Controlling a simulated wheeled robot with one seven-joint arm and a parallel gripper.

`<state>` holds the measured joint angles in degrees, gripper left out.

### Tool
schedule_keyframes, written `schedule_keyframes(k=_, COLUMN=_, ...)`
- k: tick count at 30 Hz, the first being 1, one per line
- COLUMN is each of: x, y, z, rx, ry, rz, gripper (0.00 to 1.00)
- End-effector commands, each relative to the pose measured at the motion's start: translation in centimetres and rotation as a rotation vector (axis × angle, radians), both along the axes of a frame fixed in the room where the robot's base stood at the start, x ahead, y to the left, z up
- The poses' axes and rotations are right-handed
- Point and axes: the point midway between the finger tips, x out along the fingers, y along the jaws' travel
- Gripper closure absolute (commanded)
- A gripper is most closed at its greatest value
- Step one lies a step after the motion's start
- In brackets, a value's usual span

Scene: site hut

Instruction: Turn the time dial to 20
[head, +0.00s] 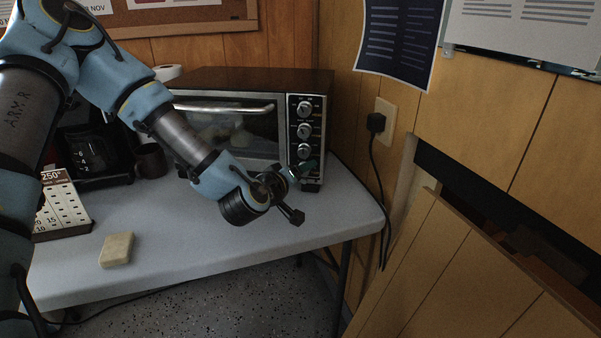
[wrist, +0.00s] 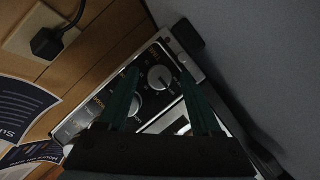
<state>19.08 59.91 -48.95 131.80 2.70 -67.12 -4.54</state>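A toaster oven (head: 225,125) stands on the table with a column of round silver dials on its right-hand panel. Three dials show in the head view: upper (head: 305,108), middle (head: 304,130) and lower (head: 304,151). My gripper (head: 308,167) is at the panel's lower end and hides part of it. In the wrist view, my gripper (wrist: 160,71) is open, its two green fingers apart with a silver dial (wrist: 160,78) showing between them. I cannot tell whether they touch it. Another dial (wrist: 133,103) is partly behind the left finger.
A wall outlet with a black plug (head: 376,122) is right of the oven, its cord hanging down. A sponge-like block (head: 116,249), a white chart stand (head: 62,205) and a dark mug (head: 151,160) are on the table (head: 200,245). A wooden panel (head: 470,280) leans at right.

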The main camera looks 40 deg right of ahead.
Motion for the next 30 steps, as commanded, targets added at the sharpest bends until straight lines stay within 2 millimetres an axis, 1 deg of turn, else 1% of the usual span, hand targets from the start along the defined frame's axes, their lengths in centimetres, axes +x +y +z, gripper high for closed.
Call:
schedule_keyframes(k=1, x=0.0, y=0.01, z=0.0, rx=0.0, ry=0.0, rz=0.0, gripper=0.41)
schedule_keyframes(k=2, x=0.0, y=0.01, z=0.0, rx=0.0, ry=0.0, rz=0.0, gripper=0.44)
schedule_keyframes(k=17, x=-0.02, y=0.03, z=0.0, rx=0.0, ry=0.0, rz=0.0, gripper=1.0)
schedule_keyframes(k=30, x=-0.1, y=-0.01, z=0.06, rx=0.018, ry=-0.02, rz=-0.001, gripper=1.0)
